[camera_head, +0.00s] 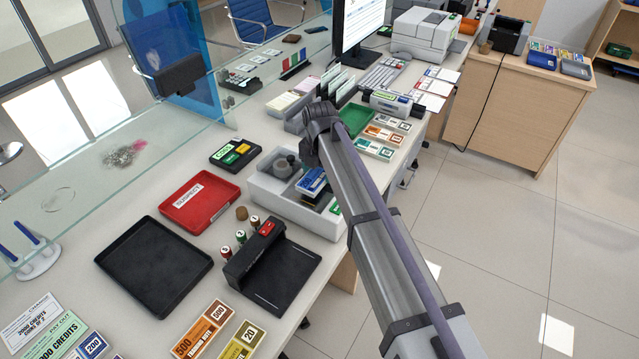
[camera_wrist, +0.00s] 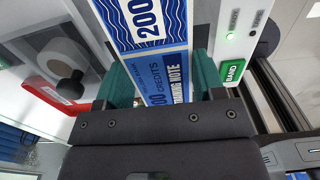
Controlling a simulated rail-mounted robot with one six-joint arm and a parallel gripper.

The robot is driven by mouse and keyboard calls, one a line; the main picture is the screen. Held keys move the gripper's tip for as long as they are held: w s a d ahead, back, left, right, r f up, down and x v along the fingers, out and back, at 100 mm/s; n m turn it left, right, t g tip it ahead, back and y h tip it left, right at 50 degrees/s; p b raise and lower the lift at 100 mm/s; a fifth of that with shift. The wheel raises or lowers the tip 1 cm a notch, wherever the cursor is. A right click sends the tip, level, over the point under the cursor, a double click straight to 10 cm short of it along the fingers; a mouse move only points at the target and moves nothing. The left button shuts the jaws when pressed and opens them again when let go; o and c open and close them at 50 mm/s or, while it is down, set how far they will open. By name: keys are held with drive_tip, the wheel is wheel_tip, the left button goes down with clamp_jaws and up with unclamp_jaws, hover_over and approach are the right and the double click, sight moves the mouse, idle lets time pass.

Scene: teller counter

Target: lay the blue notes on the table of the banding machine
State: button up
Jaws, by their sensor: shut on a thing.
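My gripper (camera_wrist: 165,85) is shut on a stack of blue notes (camera_wrist: 150,30). The notes carry "200" and "TRAINING NOTE" and stand out between the two teal fingers. In the head view the blue notes (camera_head: 313,181) show over the white banding machine (camera_head: 296,208), below my wrist. The wrist view shows the machine's green BAND button (camera_wrist: 232,72) right of the notes and a white reel (camera_wrist: 66,58) left of them. The machine's table is largely hidden by the notes and gripper; I cannot tell whether the notes touch it. My gripper is partly hidden in the head view.
A black device with a red top (camera_head: 284,272) stands in front of the machine. A red tray (camera_head: 199,202) and a black tray (camera_head: 152,268) lie to the left. Other note stacks (camera_head: 205,327) lie at the front. A glass screen (camera_head: 130,150) runs along the counter.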

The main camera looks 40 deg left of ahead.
sight(320, 172)
wheel_tip(320, 172, down, 3)
drive_tip(key=shift+r+b, duration=0.15)
drive_tip(key=shift+b, duration=0.35)
drive_tip(key=shift+r+p, duration=0.3)
drive_tip(key=shift+c, duration=0.4)
drive_tip(key=shift+f, duration=0.25)
drive_tip(key=o, duration=1)
drive_tip(key=shift+r, duration=0.1)
wheel_tip(320, 172, up, 12)
drive_tip(key=p, duration=1.2)
drive_tip(key=shift+r, duration=0.15)
drive_tip(key=shift+w, duration=0.1)
